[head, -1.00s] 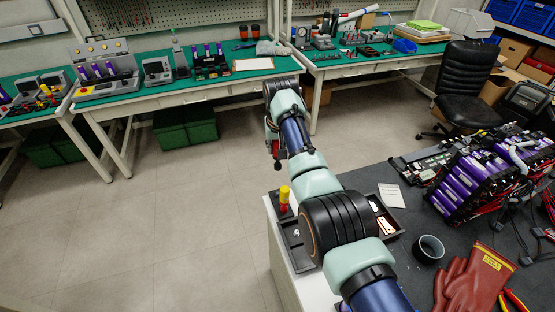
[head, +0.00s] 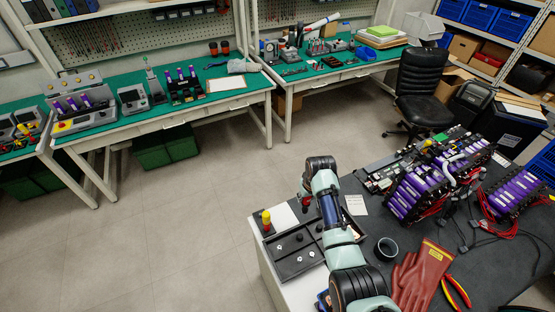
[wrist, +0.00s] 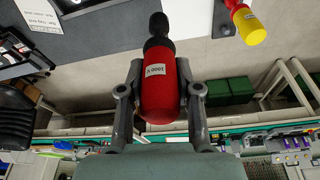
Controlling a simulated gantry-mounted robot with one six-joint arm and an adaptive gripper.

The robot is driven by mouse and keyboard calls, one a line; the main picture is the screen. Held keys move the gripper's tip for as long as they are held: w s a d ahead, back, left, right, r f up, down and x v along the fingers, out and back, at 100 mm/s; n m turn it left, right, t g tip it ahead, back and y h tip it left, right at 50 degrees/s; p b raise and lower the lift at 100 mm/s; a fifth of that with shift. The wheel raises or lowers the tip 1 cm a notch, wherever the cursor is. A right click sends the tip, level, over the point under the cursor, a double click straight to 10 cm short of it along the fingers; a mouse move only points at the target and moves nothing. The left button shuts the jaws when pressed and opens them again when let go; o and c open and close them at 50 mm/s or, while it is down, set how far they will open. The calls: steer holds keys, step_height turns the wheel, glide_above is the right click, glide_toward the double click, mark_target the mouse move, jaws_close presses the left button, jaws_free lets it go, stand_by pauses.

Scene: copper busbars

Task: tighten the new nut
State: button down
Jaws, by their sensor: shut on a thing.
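In the wrist view my gripper (wrist: 160,85) is shut on a red insulated tool (wrist: 160,95) with a black end and a "1000 V" label. The tool's black end points toward the top of the picture, over the table edge. In the head view a bit of red shows by my gripper (head: 306,202), which is mostly hidden behind my arm, near the tray's far edge. The dark tray (head: 284,270) holds a few small pale parts (head: 282,247). I cannot tell whether one is the new nut; no nut shows at the tool's end.
A yellow-and-red tool (head: 266,221) stands at the tray's left; it also shows in the wrist view (wrist: 248,24). Purple battery modules (head: 425,190), a dark cup (head: 387,248), red gloves (head: 422,275) and pliers (head: 456,292) lie to the right. Open floor lies left of the table.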

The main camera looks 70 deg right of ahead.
steer(key=s+a+r+n+y+p, duration=0.1)
steer(key=s+a+n+y+p, duration=0.1)
steer(key=s+a+n+p, duration=0.7)
steer(key=s+a+r+n+g+y+p, duration=0.1)
steer(key=s+a+n+p, duration=0.8)
steer(key=n, duration=0.9)
steer(key=s+a+r+y, duration=0.1)
steer(key=s+a+y, duration=0.1)
steer(key=s+a, duration=0.1)
steer(key=shift+s+a, duration=0.15)
steer(key=shift+a, duration=0.45)
